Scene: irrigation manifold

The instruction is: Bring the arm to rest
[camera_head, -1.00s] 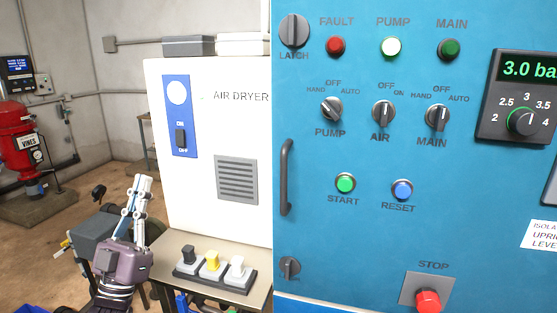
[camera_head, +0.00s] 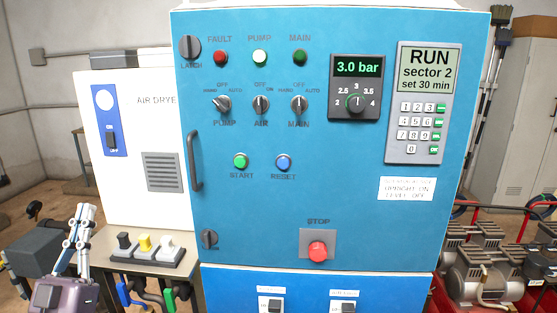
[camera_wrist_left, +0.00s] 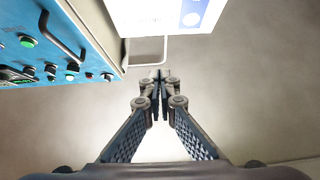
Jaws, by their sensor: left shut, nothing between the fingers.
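My left gripper (camera_head: 79,216) is at the lower left of the head view, pointing up. It is clear of the blue control cabinet (camera_head: 330,215) and in front of the white air dryer (camera_head: 130,195). Its fingers are shut and empty. In the left wrist view the gripper (camera_wrist_left: 158,78) has its fingertips together over bare grey background, with the cabinet at upper left and the dryer at the top. My right gripper is not in view.
A small table (camera_head: 107,240) carries a block with black, yellow and white switches (camera_head: 145,257). The cabinet has a dark door handle (camera_head: 194,160) and a red STOP button (camera_head: 318,251). Compressors (camera_head: 480,265) stand at the right. The space above the gripper looks free.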

